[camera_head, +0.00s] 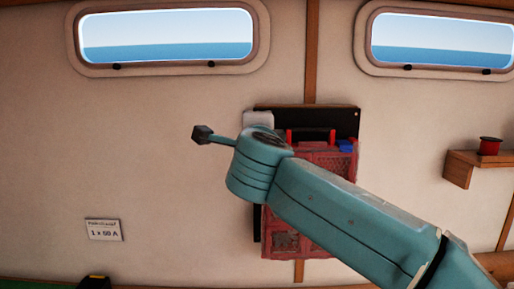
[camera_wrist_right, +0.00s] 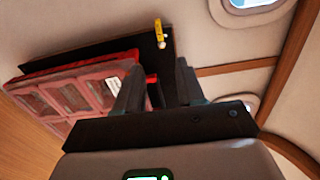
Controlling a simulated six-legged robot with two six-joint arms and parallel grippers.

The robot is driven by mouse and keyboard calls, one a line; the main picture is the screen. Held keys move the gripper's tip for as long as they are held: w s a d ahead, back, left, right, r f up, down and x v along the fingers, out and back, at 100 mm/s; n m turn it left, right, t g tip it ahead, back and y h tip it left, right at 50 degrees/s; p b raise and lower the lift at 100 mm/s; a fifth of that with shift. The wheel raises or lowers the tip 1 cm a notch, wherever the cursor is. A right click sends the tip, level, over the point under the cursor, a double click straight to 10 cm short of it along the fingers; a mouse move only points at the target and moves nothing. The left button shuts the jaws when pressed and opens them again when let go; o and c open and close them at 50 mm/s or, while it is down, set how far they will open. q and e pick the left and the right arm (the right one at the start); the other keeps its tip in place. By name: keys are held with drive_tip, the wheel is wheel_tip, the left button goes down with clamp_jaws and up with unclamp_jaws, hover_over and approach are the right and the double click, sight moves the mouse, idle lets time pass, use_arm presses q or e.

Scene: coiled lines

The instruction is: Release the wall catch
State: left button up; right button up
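A red case (camera_head: 338,160) with grid panels is mounted on a black board (camera_head: 345,117) on the cabin wall. In the right wrist view the red case (camera_wrist_right: 75,92) is at the left, against the black board (camera_wrist_right: 135,53). A small yellow catch (camera_wrist_right: 160,33) stands on the board near its upper right edge. My right gripper (camera_wrist_right: 158,72) is open and empty, with its two dark fingers pointing toward the board, below the catch in the picture. In the head view my right arm covers part of the case and hides the gripper. My left gripper is not in view.
A placard (camera_head: 104,230) reading "1 x 50 A" is on the wall at the left. A wooden shelf (camera_head: 460,168) with a red spool (camera_head: 489,146) is at the right. Two windows (camera_head: 168,36) are above. A dark object (camera_head: 94,282) shows at the bottom left edge.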

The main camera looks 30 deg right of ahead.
drive_tip(key=v, duration=0.3)
drive_tip(key=shift+s, duration=0.15)
idle(0.6)
